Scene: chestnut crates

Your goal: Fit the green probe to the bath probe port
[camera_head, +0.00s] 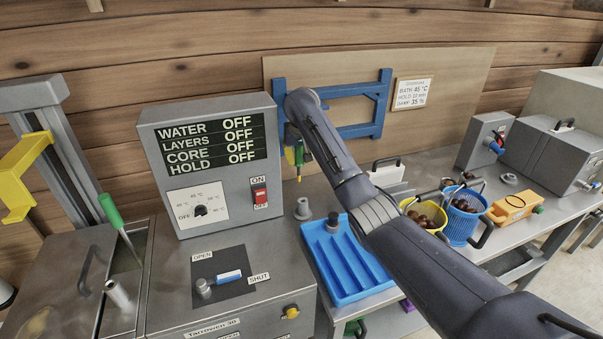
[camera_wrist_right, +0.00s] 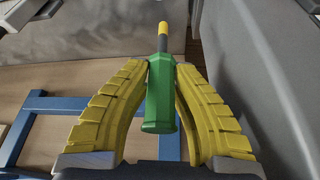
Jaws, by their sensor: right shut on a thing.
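My right gripper (camera_head: 294,157) is beside the right side of the grey control box (camera_head: 222,190), mostly hidden by my own arm in the head view. In the right wrist view its yellow fingers (camera_wrist_right: 160,110) are shut on the green probe (camera_wrist_right: 158,98). The probe has a green handle and a thin shaft with a grey part and a yellow end, pointing away from the gripper. A grey surface stands close on the right of that view. I cannot make out the bath probe port for certain. My left gripper is not in view.
A green-handled rod (camera_head: 110,210) leans in the open bath section at left. A blue tray (camera_head: 328,262), a yellow basket (camera_head: 425,207) and a blue basket (camera_head: 464,226) of chestnuts stand right of the box. A blue rack (camera_head: 352,131) is on the back board.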

